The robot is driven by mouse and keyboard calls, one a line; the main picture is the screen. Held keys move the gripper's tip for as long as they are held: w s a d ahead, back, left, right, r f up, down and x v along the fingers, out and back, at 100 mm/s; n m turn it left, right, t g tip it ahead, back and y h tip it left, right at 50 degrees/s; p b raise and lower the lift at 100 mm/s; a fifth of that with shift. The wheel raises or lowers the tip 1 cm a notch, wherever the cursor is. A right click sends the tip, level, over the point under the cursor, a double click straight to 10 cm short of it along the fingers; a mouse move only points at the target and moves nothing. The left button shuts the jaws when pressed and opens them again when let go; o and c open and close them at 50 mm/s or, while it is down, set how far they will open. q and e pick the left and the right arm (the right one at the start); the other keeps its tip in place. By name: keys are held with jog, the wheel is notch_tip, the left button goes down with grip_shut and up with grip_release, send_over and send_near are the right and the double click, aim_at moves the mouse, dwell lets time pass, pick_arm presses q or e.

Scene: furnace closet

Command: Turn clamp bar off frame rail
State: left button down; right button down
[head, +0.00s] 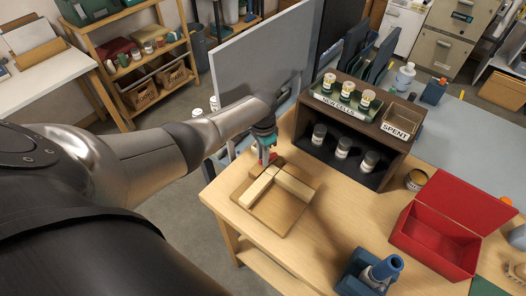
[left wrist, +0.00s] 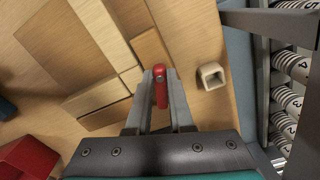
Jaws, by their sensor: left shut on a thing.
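My left gripper (head: 266,160) reaches down over the near-left part of the wooden table. In the left wrist view its fingers (left wrist: 160,100) are shut on a small red bar with a rounded end, the clamp bar (left wrist: 160,86). The bar's tip lies at the edge of the wooden pieces. A brown board (head: 285,217) lies below, with pale frame rails (head: 294,184) on it meeting near the gripper. A pale rail also shows in the left wrist view (left wrist: 97,20). Whether the bar touches a rail is unclear. My right gripper is not in view.
A small square hollow block (left wrist: 211,76) lies right of the gripper. A dark shelf (head: 350,140) with jars stands behind the board. An open red box (head: 452,222) and a blue holder (head: 367,275) stand to the right. A grey panel (head: 262,60) rises behind my arm.

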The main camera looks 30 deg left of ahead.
pick_arm(q)
jog(key=shift+n+p, duration=0.7)
jog(key=shift+n, duration=1.3)
jog(key=c, duration=0.8)
grip_release()
jog(key=shift+r, duration=0.15)
jog(key=shift+r, duration=0.3)
notch_tip(320, 180, up, 14)
jog(key=p, duration=0.3)
jog(key=shift+r+p, duration=0.25)
jog(key=shift+p, duration=0.15)
